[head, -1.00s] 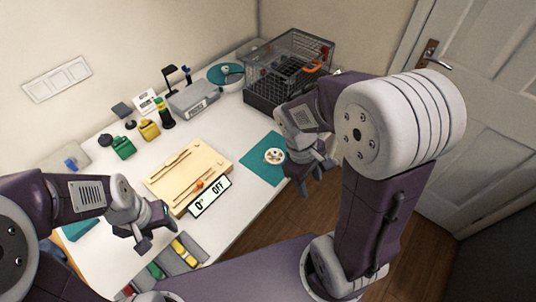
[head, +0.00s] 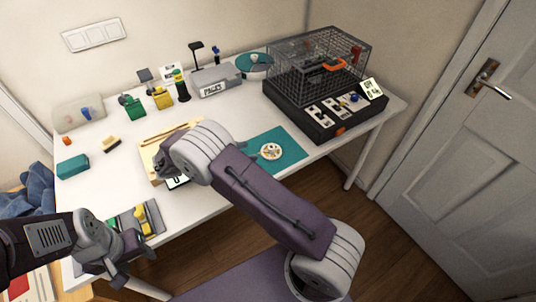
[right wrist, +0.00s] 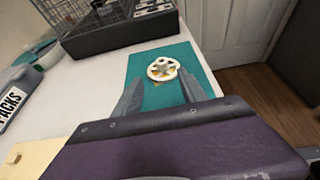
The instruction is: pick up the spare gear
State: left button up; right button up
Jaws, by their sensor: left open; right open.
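A white wheel-like gear (head: 271,151) with gold-toned parts lies flat on a teal mat (head: 291,142) near the table's right front edge. It also shows in the right wrist view (right wrist: 163,68), ahead of my open right gripper (right wrist: 160,95). The two fingers are apart with nothing between them, and the gear is beyond their tips. In the head view my right gripper is mostly hidden by its own arm. My left gripper (head: 133,262) is open and empty at the front left, beside a grey tray (head: 122,221).
A wire cage on a black box (head: 306,106) stands behind the mat. A wooden board (head: 150,160) is partly hidden by my right arm. A grey box marked PACKS (head: 216,80) and several small coloured items stand along the back.

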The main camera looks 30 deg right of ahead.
aim_at(269, 148)
jog(key=x, duration=0.3)
jog(key=shift+s+d+r, duration=0.1)
jog(key=shift+s+d, duration=0.2)
jog(key=shift+w+d+f, duration=0.2)
jog(key=shift+d+f, duration=0.05)
jog(key=shift+d, duration=0.2)
jog(key=x, duration=0.5)
jog(key=shift+s, duration=0.15)
jog(key=shift+a, duration=0.1)
grip_shut()
